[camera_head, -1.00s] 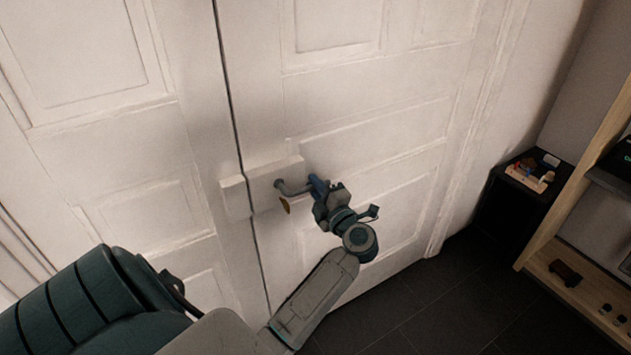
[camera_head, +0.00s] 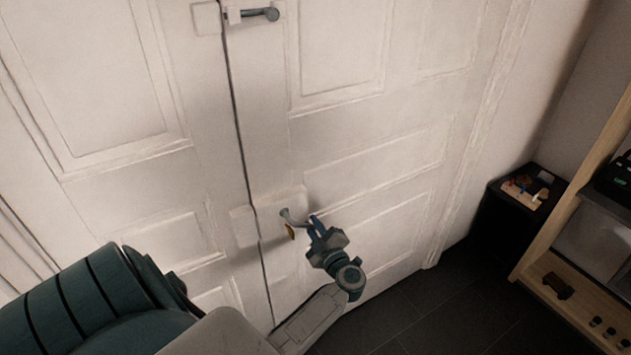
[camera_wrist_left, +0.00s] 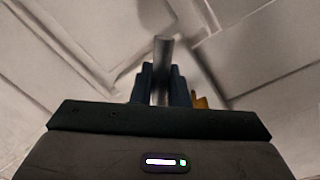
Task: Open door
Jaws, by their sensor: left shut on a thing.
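The white panelled door (camera_head: 345,150) fills most of the head view, with a dark vertical seam along its left edge. Its grey lever handle (camera_head: 290,215) sits on a white lock box, with the lever slanting down to the right. My left gripper (camera_head: 313,226) is shut on the lever's free end. In the left wrist view the handle (camera_wrist_left: 162,52) stands between the two blue fingers (camera_wrist_left: 161,88). A small orange-yellow piece (camera_head: 291,232) hangs just below the lever, beside the fingers. I cannot tell whether the door is ajar. My right gripper is not in view.
A second grey handle or bolt (camera_head: 260,14) is higher on the door. A dark box (camera_head: 502,215) with small items on top stands right of the door, beside a wooden shelf (camera_head: 560,245). The dark tiled floor (camera_head: 440,310) between is clear.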

